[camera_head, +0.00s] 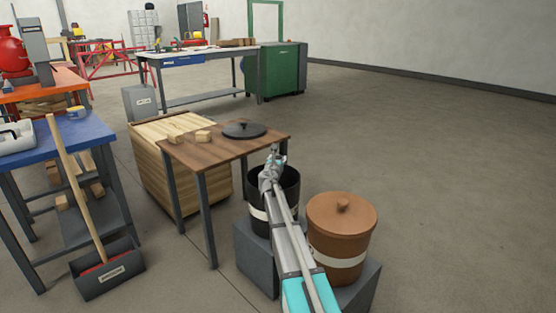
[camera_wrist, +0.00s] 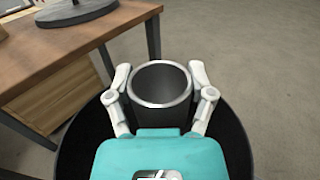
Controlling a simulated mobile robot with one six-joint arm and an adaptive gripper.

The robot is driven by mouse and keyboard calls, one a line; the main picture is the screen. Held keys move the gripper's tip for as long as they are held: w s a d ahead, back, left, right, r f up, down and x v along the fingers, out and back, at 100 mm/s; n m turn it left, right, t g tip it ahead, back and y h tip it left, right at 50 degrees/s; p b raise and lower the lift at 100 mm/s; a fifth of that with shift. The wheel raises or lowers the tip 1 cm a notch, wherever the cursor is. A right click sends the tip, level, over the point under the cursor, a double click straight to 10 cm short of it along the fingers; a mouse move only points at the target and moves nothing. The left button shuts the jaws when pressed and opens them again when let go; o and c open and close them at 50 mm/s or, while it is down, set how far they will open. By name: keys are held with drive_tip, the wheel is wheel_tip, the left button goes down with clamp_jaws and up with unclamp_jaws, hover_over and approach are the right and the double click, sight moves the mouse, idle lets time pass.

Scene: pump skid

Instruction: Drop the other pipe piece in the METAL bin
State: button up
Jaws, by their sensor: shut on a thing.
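My gripper (camera_wrist: 160,92) is shut on a grey metal pipe piece (camera_wrist: 160,84), with one finger on each side of it in the wrist view. The pipe's open round end faces the camera. The pipe and gripper are over the mouth of a black bin (camera_wrist: 236,150). In the head view my gripper (camera_head: 271,172) is at this black bin (camera_head: 289,190), which stands open on a grey block with a pale label band. My arm hides much of the bin, so its label cannot be read. The pipe is hard to make out in the head view.
A brown table (camera_head: 215,150) beside the bin bears a black round lid (camera_head: 243,130) and wooden blocks (camera_head: 203,136). A lidded terracotta-coloured bin (camera_head: 342,235) stands to the right. A wooden crate (camera_head: 150,170) is behind the table. The floor at right is clear.

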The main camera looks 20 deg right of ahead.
drive_tip(key=shift+f+b, duration=1.65)
drive_tip(key=shift+f, duration=0.3)
drive_tip(key=o, duration=1.2)
drive_tip(key=shift+r, duration=0.2)
